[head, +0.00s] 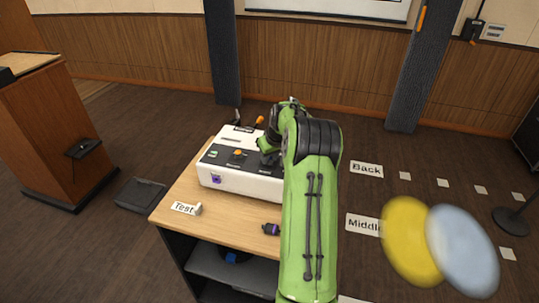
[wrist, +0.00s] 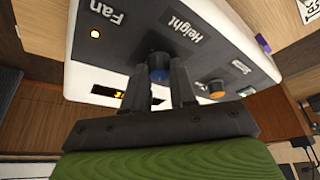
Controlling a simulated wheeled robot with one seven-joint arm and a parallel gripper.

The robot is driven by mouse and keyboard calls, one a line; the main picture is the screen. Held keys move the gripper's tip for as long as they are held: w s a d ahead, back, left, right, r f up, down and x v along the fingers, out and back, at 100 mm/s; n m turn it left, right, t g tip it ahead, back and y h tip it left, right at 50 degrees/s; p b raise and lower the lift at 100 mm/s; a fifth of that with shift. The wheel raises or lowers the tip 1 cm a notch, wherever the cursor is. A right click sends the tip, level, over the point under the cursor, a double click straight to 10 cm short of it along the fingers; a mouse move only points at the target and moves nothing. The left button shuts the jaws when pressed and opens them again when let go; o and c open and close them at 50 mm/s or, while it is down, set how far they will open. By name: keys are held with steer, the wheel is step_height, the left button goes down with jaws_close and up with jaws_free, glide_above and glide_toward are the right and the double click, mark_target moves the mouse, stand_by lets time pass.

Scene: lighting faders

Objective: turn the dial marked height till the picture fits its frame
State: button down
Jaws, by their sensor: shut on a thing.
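The white control box (head: 240,183) with a dark top panel stands on the wooden table. In the wrist view the label "Height" (wrist: 180,28) is printed on the panel beside a dark dial with blue on it (wrist: 158,62). My gripper (wrist: 160,78) is shut on this dial, one finger on each side; the fingers hide part of it. In the head view my green arm covers the right side of the box and hides the dial. The screen (head: 330,9) on the back wall is cut off by the top edge, so its picture can hardly be seen.
A "Test" card (head: 184,208) and a purple-black object (head: 271,229) lie on the table (head: 175,193). A wooden lectern (head: 45,130) stands left.

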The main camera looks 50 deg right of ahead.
steer(key=shift+d+r+n+y+p, duration=0.15)
steer(key=shift+n+y+p, duration=0.3)
steer(key=shift+n, duration=0.45)
steer(key=c, duration=0.9)
jaws_free()
steer(key=shift+c, duration=0.2)
steer(key=p+v, duration=0.2)
steer(key=v, duration=1.3)
steer(key=shift+s+r, duration=0.2)
